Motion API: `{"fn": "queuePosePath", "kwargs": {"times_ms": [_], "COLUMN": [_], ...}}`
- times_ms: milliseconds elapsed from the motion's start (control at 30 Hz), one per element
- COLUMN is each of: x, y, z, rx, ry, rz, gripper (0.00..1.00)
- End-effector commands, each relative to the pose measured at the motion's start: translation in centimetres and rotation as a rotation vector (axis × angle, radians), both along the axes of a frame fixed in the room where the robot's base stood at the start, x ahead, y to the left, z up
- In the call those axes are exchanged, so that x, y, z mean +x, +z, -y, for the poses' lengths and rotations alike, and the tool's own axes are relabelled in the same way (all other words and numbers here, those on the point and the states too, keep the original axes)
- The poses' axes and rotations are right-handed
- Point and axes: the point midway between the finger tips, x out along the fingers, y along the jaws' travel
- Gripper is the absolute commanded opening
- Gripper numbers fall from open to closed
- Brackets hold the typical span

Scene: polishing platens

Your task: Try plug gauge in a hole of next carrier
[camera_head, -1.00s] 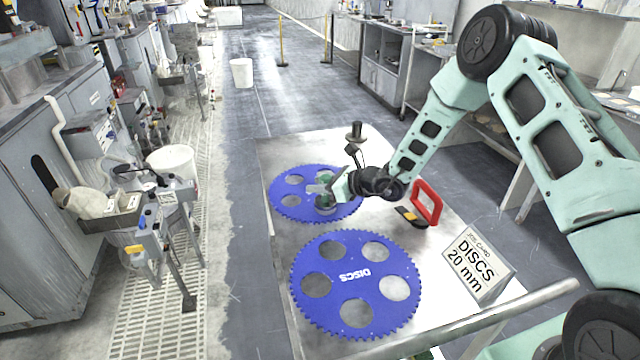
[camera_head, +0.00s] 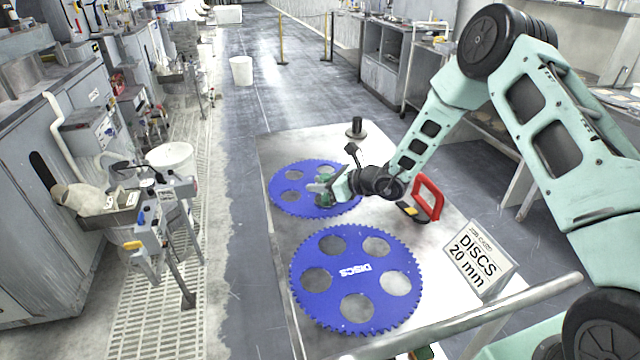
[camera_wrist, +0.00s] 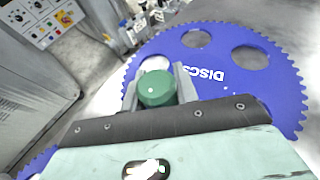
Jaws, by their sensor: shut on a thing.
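My gripper (camera_head: 322,196) is shut on the green knob of the plug gauge (camera_wrist: 156,90). It is low over the lower right of the far blue carrier (camera_head: 303,187), which lies flat on the table. The gauge's lower body is hidden below the knob and fingers, so I cannot tell whether it is inside a hole. In the wrist view, the carrier (camera_wrist: 240,83) spreads behind the knob, with open holes and the word DISCS. The near blue carrier (camera_head: 338,266) lies flat, its round holes empty.
A dark upright post on a round base (camera_head: 356,129) stands at the back. A card reading DISCS 20 mm (camera_head: 478,262) stands at the right.

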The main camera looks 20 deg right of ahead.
Motion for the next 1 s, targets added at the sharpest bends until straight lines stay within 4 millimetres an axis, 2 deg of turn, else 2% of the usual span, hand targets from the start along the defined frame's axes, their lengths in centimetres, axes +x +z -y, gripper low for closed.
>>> {"fn": "queuePosePath", "kwargs": {"times_ms": [100, 133, 200, 500, 633, 767, 1000], "x": [0.1, 0.1, 0.1, -0.1, -0.7, -2.2, -5.9], "y": [-0.1, 0.0, 0.0, -0.2, 0.2, 1.1, 3.2], "z": [0.0, 0.0, 0.0, 0.1, 0.8, 2.4, 6.1], "rx": [0.001, 0.001, 0.001, -0.001, -0.001, -0.002, -0.002], "ry": [0.0, 0.0, 0.0, 0.0, -0.001, -0.003, -0.004], "rz": [0.003, 0.003, 0.002, -0.002, -0.002, 0.0, 0.0], "gripper": [0.0, 0.38, 0.55, 0.55, 0.55, 0.55, 0.55]}}
